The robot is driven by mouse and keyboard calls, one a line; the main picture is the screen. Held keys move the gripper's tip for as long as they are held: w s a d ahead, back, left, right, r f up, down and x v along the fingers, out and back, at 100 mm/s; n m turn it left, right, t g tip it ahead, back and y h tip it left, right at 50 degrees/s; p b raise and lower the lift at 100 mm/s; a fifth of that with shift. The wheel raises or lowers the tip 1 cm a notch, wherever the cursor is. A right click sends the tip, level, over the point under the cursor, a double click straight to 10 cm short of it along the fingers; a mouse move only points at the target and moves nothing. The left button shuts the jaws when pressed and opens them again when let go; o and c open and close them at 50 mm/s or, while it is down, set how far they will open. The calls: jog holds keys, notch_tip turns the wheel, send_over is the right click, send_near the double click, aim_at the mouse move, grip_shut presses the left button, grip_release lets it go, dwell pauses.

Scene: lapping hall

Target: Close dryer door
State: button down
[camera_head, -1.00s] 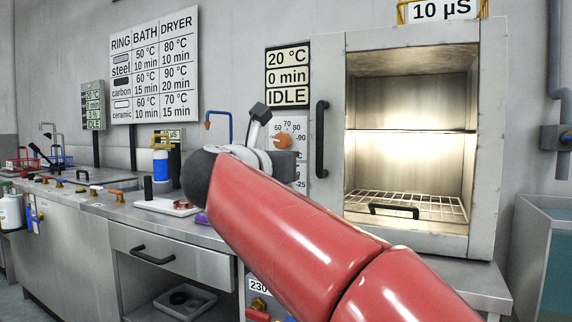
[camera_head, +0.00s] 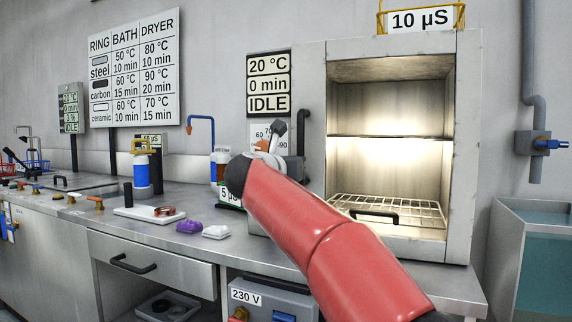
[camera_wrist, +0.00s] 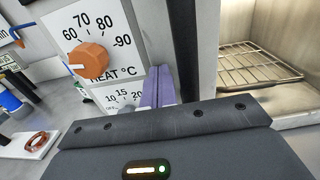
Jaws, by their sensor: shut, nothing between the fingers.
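The dryer (camera_head: 465,150) is a grey cabinet with its lit chamber exposed and a wire rack (camera_head: 400,208) inside. The door (camera_head: 313,100) appears as a narrow, foreshortened grey panel at the chamber's left side, with a black vertical handle (camera_head: 303,135). It looks open; its exact angle is unclear. The wrist view shows the dark handle (camera_wrist: 183,40) and grey door (camera_wrist: 207,45) just right of my fingers. My gripper (camera_head: 279,129) is shut and empty, in front of the heat dial, left of the door; its fingers (camera_wrist: 159,78) are together. I cannot tell whether they touch the handle.
The orange heat knob (camera_wrist: 88,58) is left of my fingers. A purple item (camera_head: 189,227) and white item (camera_head: 216,232) lie on the counter beside a white tray (camera_head: 140,213). A water tank (camera_head: 540,215) is at right.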

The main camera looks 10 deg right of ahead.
jog(key=shift+w, duration=0.1)
jog(key=h+p, duration=0.1)
jog(key=w+d+m+g+p, duration=0.1)
jog(key=w+m+h+p, duration=0.1)
jog(key=shift+w+d+r+g+h, duration=0.2)
jog(key=shift+d+r+g+h, duration=0.05)
jog(key=shift+d+g+h, duration=0.05)
